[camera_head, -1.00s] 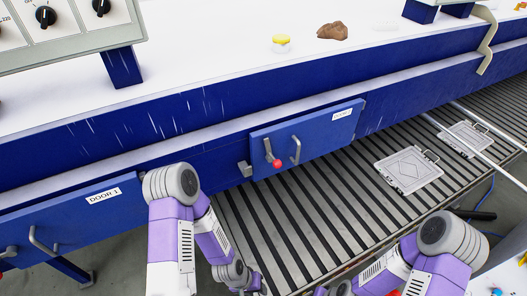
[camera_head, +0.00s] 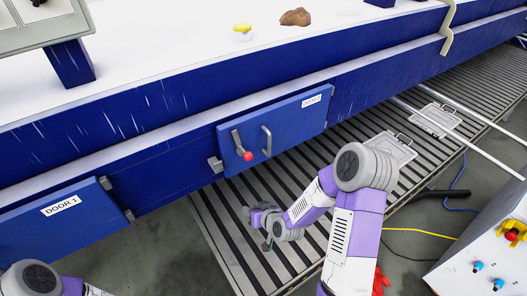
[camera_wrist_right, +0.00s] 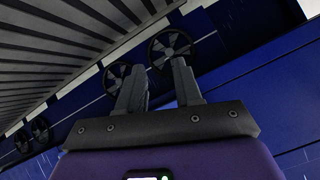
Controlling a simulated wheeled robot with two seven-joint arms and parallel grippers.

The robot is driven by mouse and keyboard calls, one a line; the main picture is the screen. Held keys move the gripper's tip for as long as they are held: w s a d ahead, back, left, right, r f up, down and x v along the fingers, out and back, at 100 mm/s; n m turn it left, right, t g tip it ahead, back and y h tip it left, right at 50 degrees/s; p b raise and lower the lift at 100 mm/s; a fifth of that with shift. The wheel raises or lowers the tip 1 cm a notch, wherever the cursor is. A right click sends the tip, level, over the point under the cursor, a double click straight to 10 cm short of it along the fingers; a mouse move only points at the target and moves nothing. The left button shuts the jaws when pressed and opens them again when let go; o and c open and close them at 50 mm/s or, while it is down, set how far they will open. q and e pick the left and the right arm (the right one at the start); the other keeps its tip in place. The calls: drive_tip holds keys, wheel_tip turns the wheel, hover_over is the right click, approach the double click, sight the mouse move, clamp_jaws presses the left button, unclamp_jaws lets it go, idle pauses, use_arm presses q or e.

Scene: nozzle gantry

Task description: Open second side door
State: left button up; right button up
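The second side door (camera_head: 290,122) is a blue panel at the centre of the head view, its label at the upper right partly legible. It looks shut, flush with the blue frame. It carries a grey lever with a red knob (camera_head: 247,156) and a grey bar handle (camera_head: 266,140). My right gripper (camera_head: 252,212) is below the door, over the slatted conveyor and apart from the handle. The right wrist view shows its two fingers (camera_wrist_right: 160,80) apart with nothing between them. My left gripper is out of view; only part of that arm shows at bottom left.
DOOR 1 (camera_head: 55,220) is at the left. The slatted conveyor (camera_head: 225,240) runs beneath the frame, with grey plates (camera_head: 387,150) on it and rails at the right. A control box (camera_head: 490,255) stands at lower right. Dark spoked wheels (camera_wrist_right: 170,45) show beyond my right fingers.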

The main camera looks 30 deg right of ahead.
drive_tip(key=w+d+r+t+h+b, duration=0.1)
drive_tip(key=w+d+r+t+h, duration=0.15)
drive_tip(key=d+r, duration=0.25)
drive_tip(key=n+t+h+b, duration=0.1)
drive_tip(key=t+h+b, duration=0.1)
drive_tip(key=t, duration=0.3)
approach(270, 146)
drive_tip(key=w, duration=0.3)
drive_tip(key=shift+y, duration=0.25)
drive_tip(key=w, duration=0.3)
drive_tip(key=w+d, duration=0.1)
drive_tip(key=w, duration=0.2)
drive_tip(key=shift+d+r, duration=0.1)
drive_tip(key=shift+d, duration=0.1)
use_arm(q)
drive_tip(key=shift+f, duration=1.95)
use_arm(e)
drive_tip(key=shift+w+d, duration=0.1)
drive_tip(key=shift+w, duration=0.7)
drive_tip(key=shift+c, duration=0.3)
clamp_jaws()
